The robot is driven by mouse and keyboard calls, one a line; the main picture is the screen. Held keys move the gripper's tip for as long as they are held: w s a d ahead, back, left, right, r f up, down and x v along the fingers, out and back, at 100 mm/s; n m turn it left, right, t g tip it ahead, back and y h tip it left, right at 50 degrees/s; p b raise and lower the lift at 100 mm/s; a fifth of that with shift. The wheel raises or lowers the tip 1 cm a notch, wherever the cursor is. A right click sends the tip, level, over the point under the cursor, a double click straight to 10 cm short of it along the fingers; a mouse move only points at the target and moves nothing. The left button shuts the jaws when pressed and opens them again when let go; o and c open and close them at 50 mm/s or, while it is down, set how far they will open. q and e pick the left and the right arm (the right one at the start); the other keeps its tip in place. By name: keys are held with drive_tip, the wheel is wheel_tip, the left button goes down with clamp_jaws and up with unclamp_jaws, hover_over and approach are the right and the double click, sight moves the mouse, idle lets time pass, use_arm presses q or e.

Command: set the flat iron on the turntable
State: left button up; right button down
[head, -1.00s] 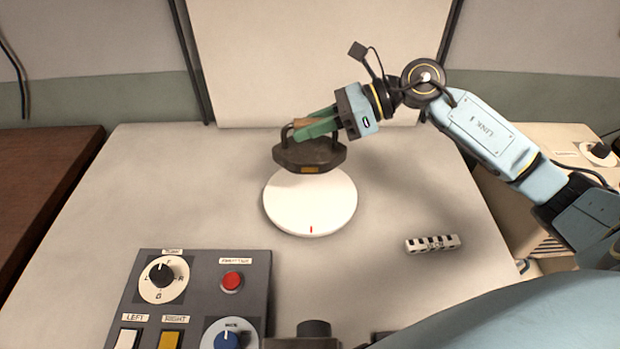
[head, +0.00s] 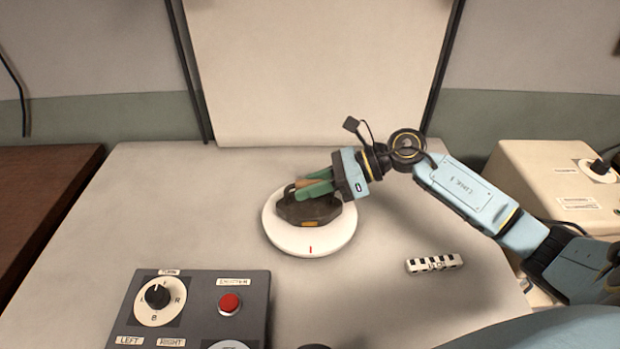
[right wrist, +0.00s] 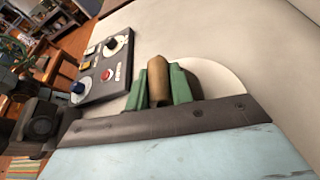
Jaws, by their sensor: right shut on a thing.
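The flat iron (head: 309,208) is a dark iron body with a small brass-coloured plate at its front and a wooden handle. It appears over the white round turntable (head: 290,240), within its rim; whether its base touches the surface I cannot tell. My right gripper (head: 308,187), with green fingers, is shut on the iron's handle. In the right wrist view the wooden handle (right wrist: 173,78) sits between the green fingers, and the turntable (right wrist: 215,78) shows behind; the iron's body is hidden there. My left gripper is not in view.
A grey control panel (head: 195,290) with a dial and red button stands at the front left. A small black-and-white checked bar (head: 434,264) lies right of the turntable. A pale backdrop (head: 318,70) rises behind. The table between is clear.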

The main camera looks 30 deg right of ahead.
drive_tip(key=shift+r, duration=0.2)
drive_tip(key=shift+f, duration=0.1)
drive_tip(key=c, duration=1.6)
unclamp_jaws()
drive_tip(key=shift+f, duration=0.2)
drive_tip(key=o, duration=0.4)
drive_tip(key=shift+c, duration=0.2)
drive_tip(key=shift+r, duration=0.1)
drive_tip(key=shift+r, duration=0.15)
drive_tip(key=b+v, duration=0.1)
drive_tip(key=v, duration=1.1)
drive_tip(key=shift+s, duration=0.1)
